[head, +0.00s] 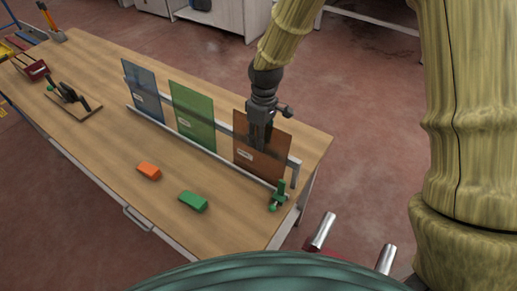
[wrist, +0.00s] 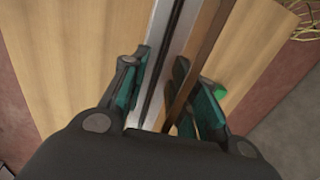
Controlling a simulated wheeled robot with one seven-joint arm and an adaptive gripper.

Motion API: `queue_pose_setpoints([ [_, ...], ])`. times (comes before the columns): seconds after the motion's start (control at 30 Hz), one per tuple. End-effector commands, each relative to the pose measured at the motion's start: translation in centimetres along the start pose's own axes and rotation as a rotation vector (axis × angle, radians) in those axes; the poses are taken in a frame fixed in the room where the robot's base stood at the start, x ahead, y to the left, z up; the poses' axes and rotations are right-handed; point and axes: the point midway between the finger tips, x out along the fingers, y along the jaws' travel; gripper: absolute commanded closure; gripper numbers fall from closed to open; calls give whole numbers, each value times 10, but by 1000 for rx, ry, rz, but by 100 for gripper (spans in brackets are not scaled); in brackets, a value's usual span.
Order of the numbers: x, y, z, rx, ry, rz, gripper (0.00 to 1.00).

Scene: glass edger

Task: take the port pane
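A brown, see-through pane (head: 271,157) with a small white label stands upright at the right end of a grey rack on the table. A green pane (head: 194,117) stands in the middle of the rack and a blue pane (head: 142,88) at its left end. My gripper (head: 259,143) points down at the brown pane and hides part of it. In the wrist view, my gripper (wrist: 178,78) has its fingers apart, with the brown pane's edge (wrist: 201,62) and a grey rail (wrist: 170,50) between them. Contact with the pane cannot be told.
On the wooden table (head: 110,140) lie an orange block (head: 149,171) and a green block (head: 193,201) before the rack. A green clamp-like part (head: 278,196) stands at the rack's right end. A dark tool on a board (head: 72,97) lies far left.

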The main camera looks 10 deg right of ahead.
Motion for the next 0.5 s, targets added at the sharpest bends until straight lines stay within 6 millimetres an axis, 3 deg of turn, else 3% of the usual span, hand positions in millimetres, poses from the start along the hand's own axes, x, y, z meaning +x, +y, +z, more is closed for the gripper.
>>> queue_pose_setpoints([
  [0.37, 6, 0, 0, 0, 0, 0, 72],
  [0.5, 5, 0, 0, 0, 0, 0, 98],
])
